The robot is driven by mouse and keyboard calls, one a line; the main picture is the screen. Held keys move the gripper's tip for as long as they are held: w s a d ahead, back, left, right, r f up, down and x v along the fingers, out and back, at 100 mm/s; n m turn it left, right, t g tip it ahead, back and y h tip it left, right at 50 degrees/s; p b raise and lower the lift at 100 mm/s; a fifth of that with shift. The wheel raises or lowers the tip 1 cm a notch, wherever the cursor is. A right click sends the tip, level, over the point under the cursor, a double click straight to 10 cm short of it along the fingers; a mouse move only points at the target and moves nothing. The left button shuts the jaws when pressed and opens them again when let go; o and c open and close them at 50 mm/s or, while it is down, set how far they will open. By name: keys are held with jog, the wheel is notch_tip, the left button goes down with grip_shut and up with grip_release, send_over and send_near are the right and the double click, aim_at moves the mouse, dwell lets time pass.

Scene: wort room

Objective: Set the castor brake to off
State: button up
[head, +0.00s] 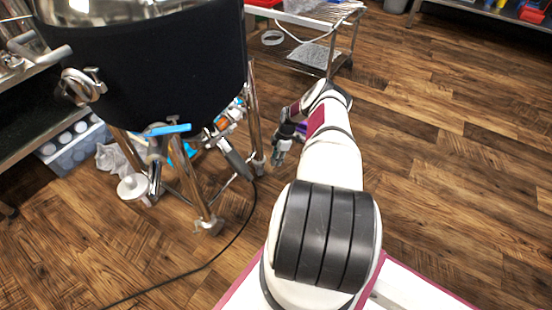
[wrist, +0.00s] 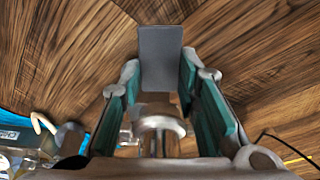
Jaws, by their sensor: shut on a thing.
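In the wrist view, a flat grey tab (wrist: 160,52), which looks like the castor brake's pedal, stands between my fingertips. My gripper (wrist: 160,76) has teal-padded fingers shut on it, one on each side. A shiny metal cylindrical part (wrist: 160,124) sits between the fingers, nearer the camera. In the head view, my gripper (head: 282,148) is low, just right of a metal leg (head: 254,115) of the black kettle (head: 150,70). The castor brake is not clear in the head view, and whether it is on or off cannot be told.
A black cable (head: 235,235) runs over the wooden floor from the kettle. A blue-handled valve (head: 167,130) and fittings hang below the kettle. A metal cart (head: 325,45) stands behind. The floor to the right is clear.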

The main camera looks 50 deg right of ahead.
jog(key=shift+w+a+r+g+h, duration=0.1)
jog(key=shift+a+r+g+h, duration=0.1)
jog(key=shift+g+h, duration=0.4)
jog(key=shift+d+g+h, duration=0.1)
jog(key=shift+g+h, duration=0.2)
jog(key=o, duration=1.2)
jog(key=shift+r, duration=0.15)
jog(key=r, duration=1.1)
jog(key=shift+s+d+r, duration=0.15)
jog(key=shift+s+r, duration=0.05)
jog(key=shift+r, duration=0.2)
jog(key=shift+p, duration=0.3)
